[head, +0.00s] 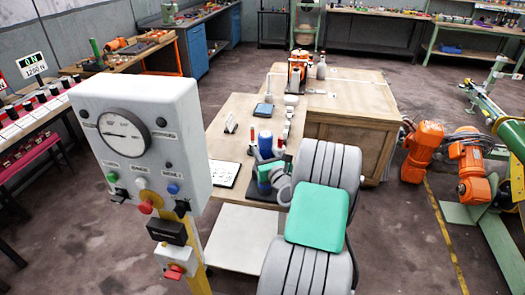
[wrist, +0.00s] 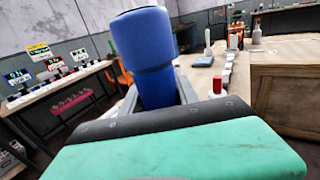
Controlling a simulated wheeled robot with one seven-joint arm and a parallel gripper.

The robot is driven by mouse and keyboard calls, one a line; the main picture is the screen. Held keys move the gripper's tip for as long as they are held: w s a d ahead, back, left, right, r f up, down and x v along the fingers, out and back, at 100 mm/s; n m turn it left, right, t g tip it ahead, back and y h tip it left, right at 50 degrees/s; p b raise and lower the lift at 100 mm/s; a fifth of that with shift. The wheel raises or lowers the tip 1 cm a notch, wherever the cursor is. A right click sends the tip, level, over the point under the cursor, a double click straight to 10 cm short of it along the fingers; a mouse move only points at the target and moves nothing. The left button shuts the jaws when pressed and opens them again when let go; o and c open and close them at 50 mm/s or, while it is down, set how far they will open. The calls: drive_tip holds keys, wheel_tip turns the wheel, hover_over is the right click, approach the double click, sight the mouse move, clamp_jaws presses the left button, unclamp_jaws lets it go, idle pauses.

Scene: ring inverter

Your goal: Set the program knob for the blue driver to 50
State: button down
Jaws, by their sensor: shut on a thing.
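A blue cylindrical tool (wrist: 152,58), which I take for the blue driver, stands upright and close in the wrist view. My gripper (wrist: 157,98) is shut on it, with a grey finger on either side. The blue tool (head: 265,143) also shows in the head view, beyond my green and grey arm. Its lower end is hidden. A row of small units with dark tops (head: 30,105) stands on the left bench, under signs reading 0 N and 1200 N (head: 34,67). I cannot tell which part is the program knob for the blue driver, nor read any setting of it.
A grey control box (head: 140,165) with a round gauge and coloured buttons stands on a yellow post at the left front. A wooden table (head: 235,105) with small items lies ahead, beside a wooden cabinet (head: 340,150). Orange machines (head: 425,150) stand at right.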

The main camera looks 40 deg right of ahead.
idle(0.4)
drive_tip(key=c, duration=0.8)
unclamp_jaws()
drive_tip(key=shift+f, duration=0.15)
